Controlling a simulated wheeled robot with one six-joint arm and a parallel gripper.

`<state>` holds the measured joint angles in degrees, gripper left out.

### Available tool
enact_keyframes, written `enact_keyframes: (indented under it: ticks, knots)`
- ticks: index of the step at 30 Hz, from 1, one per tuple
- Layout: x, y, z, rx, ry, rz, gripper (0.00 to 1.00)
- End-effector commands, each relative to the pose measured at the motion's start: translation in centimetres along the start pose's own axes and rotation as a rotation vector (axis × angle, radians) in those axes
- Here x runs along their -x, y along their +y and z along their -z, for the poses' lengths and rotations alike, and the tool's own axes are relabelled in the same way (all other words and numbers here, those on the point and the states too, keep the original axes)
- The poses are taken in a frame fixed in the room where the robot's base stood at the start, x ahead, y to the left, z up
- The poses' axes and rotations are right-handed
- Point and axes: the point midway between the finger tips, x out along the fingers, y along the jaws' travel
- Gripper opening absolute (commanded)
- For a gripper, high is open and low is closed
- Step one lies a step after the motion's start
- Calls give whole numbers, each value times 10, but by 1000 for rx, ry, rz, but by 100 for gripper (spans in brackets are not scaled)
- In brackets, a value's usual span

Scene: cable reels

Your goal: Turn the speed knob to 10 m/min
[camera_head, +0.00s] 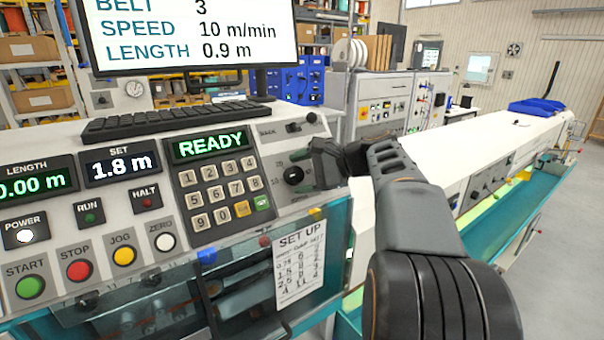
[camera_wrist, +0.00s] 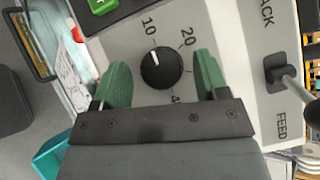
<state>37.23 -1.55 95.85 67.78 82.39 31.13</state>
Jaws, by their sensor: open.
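The speed knob (camera_head: 293,175) is a round black dial on the sloped panel, right of the keypad. In the wrist view the knob (camera_wrist: 162,70) shows a white pointer mark aimed roughly at the printed 10. A 20 is printed to the right of the 10; the rest of the scale is partly hidden by my gripper. My gripper (camera_wrist: 161,76) is open, with one green finger on each side of the knob and a visible gap on both sides. In the head view my gripper (camera_head: 318,163) reaches the knob from the right.
The monitor (camera_head: 185,38) reads SPEED 10 m/min and LENGTH 0.9 m. The keypad (camera_head: 222,195) with a READY display is left of the knob. A lever (camera_wrist: 287,76) between BACK and FEED stands close to the right of my gripper. A SET UP sheet (camera_head: 299,268) hangs below.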

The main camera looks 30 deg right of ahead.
Motion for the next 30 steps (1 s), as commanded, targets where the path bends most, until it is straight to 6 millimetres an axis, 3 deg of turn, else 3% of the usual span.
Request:
enact_keyframes:
  ticks: [7, 21, 30]
  knots:
    - [16, 0, 1, 1, 3, 3, 67]
    - [107, 0, 1, -1, 3, 2, 67]
    - [135, 0, 0, -1, 1, 0, 67]
